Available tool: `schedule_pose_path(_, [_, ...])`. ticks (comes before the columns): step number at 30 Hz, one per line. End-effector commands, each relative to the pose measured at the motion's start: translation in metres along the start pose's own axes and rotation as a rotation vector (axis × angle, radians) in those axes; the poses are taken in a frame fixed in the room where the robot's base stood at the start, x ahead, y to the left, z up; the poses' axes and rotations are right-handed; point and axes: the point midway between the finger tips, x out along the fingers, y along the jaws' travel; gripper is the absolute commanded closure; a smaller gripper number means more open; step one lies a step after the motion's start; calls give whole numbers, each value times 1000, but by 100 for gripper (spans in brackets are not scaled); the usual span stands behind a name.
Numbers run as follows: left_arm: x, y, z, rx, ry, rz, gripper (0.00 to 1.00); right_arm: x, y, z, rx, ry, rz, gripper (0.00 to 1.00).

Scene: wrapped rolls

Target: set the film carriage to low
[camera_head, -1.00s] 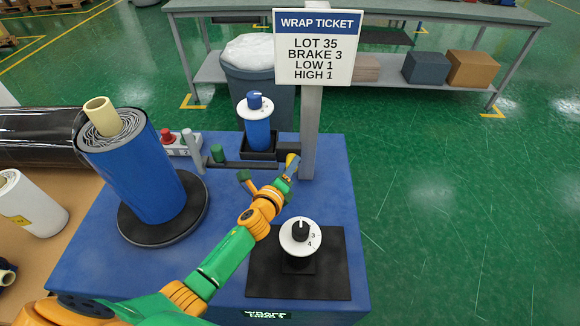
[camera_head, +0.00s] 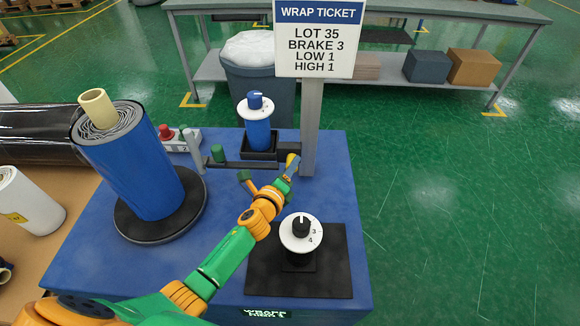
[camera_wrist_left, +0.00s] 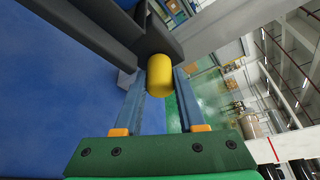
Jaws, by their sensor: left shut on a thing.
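My left gripper (camera_head: 290,164) reaches over the blue machine top to the foot of the grey post (camera_head: 311,125). In the left wrist view its two fingers (camera_wrist_left: 160,80) are shut on a yellow knob (camera_wrist_left: 160,72), which sticks out of a dark block (camera_wrist_left: 158,32). I take this block to be the film carriage; in the head view it shows as a dark block (camera_head: 288,149) beside the post. The white wrap ticket (camera_head: 318,40) on the post reads lot 35, brake 3, low 1, high 1. My right gripper is not in view.
A white dial (camera_head: 301,233) with a black knob stands at the front right. A blue film roll (camera_head: 135,165) stands on a black turntable at left. A blue-knobbed dial (camera_head: 254,104) tops a blue cylinder behind. A red button (camera_head: 165,131) sits at back left.

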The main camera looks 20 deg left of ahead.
Motion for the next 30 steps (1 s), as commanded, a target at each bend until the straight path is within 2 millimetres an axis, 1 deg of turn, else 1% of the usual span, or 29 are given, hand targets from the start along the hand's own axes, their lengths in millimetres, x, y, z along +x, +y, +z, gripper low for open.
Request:
schedule_pose_path(1, [5, 20, -13, 4, 1, -1, 100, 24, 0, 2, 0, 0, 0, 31])
schedule_pose_path(6, [15, 60, -38, 4, 1, -1, 100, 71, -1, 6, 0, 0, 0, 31])
schedule_pose_path(9, [19, 76, -47, 3, 2, -1, 100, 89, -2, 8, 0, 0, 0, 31])
schedule_pose_path(11, [20, 78, -49, 4, 1, -1, 100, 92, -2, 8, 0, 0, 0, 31])
schedule_pose_path(15, [19, 76, -47, 4, 2, 1, 100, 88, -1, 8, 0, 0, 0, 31])
schedule_pose_path(20, [18, 76, -48, 4, 4, 4, 100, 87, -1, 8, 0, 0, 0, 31])
schedule_pose_path(21, [18, 77, -48, 4, 4, 5, 50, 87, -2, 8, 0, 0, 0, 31])
schedule_pose_path(23, [18, 77, -48, 4, 4, 5, 34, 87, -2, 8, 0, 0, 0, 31])
schedule_pose_path(24, [18, 76, -48, 3, 3, 4, 31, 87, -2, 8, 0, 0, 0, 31])
schedule_pose_path(30, [19, 76, -47, 2, 2, 3, 31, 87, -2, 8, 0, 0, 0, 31])
